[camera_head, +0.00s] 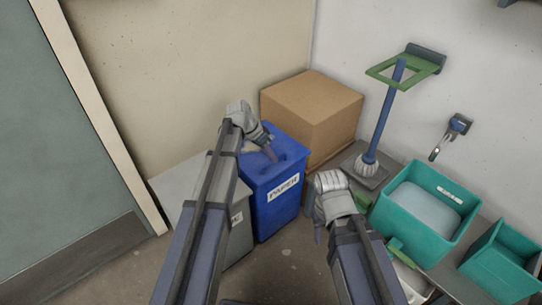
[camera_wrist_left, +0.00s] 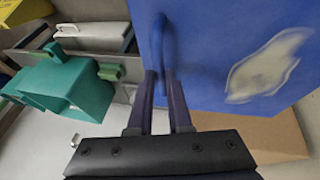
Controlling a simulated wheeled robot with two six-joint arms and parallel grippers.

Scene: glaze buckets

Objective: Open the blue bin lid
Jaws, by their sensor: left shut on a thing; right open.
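The blue bin (camera_head: 275,217) stands on the floor against the wall, with a white "PAPER" label on its front. Its blue lid (camera_head: 287,166) appears to lie flat on top. In the left wrist view the lid (camera_wrist_left: 215,60) carries a blurred pale patch and a raised blue handle (camera_wrist_left: 165,42). My left gripper (camera_head: 271,153) reaches down over the lid; its fingers (camera_wrist_left: 162,88) are shut on the handle. My right gripper (camera_head: 317,236) is open in front of the bin's right side, apart from the lid. Its fingertips are partly hidden.
A grey bin (camera_head: 240,232) stands left of the blue one, mostly behind my left arm. A cardboard box (camera_head: 310,112) is behind right. A blue-handled brush (camera_head: 383,120), a teal tub (camera_head: 425,215) and another teal bucket (camera_head: 503,262) are on the right. Floor in front is partly clear.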

